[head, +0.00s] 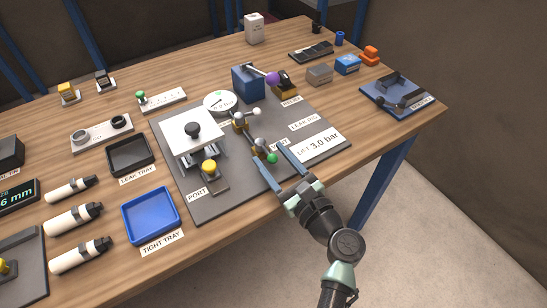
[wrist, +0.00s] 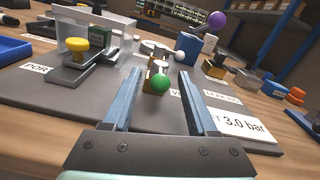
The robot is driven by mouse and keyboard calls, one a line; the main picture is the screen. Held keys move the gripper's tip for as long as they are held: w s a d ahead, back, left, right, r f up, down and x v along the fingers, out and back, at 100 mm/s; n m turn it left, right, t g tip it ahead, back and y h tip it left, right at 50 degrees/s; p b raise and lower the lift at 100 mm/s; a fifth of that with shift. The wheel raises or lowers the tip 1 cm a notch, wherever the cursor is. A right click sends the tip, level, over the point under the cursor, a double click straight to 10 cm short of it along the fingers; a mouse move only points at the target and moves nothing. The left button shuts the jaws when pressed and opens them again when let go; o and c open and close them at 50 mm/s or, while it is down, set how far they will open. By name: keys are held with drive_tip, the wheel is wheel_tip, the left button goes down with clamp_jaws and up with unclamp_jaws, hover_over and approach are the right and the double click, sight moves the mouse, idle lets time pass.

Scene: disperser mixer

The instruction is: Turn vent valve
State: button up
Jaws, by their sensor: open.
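The vent valve is the small brass valve (head: 259,151) near the front of the grey rig plate. Its green ball knob (head: 272,158) points toward me, and the label beside it is partly hidden by my gripper. My gripper (head: 271,154) is open at the plate's front edge, with its blue fingers reaching in toward the knob. In the wrist view the green knob (wrist: 159,84) appears between the two fingers, with nothing gripped. I cannot tell how far it is from the fingers in depth.
A second valve with a white ball knob (head: 257,111) stands just behind. A gauge (head: 220,101) and a blue block with a purple-ball lever (head: 272,78) are farther back. A white guard (head: 190,130) and yellow knob (head: 209,166) stand left. The plate's right side is flat.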

sight(259, 147)
clamp_jaws()
idle(0.3)
drive_tip(key=shift+s+a+r+m+t+h+p, duration=0.15)
drive_tip(key=shift+a+m+t+h+p, duration=0.2)
drive_tip(key=shift+m+h+p, duration=0.3)
drive_tip(key=shift+s+a+f+m+t+h+p, duration=0.1)
drive_tip(key=shift+s+a+m+t+h+p, duration=0.1)
drive_tip(key=shift+m+t+h+p, duration=0.4)
drive_tip(key=h, duration=0.1)
drive_tip(key=m+h, duration=0.1)
drive_tip(key=shift+a+h, duration=0.35)
drive_tip(key=shift+a+m+h+p, duration=0.1)
drive_tip(key=shift+a+m+h, duration=0.25)
drive_tip(key=shift+m+h, duration=0.7)
drive_tip(key=shift+a+m+h+p, duration=0.15)
drive_tip(key=shift+a+m+h, duration=0.35)
drive_tip(key=shift+h, duration=1)
drive_tip(key=shift+a+m+h+p, duration=0.1)
drive_tip(key=shift+a+m+h, duration=0.15)
drive_tip(key=shift+m+h, duration=0.85)
drive_tip(key=shift+h, duration=0.45)
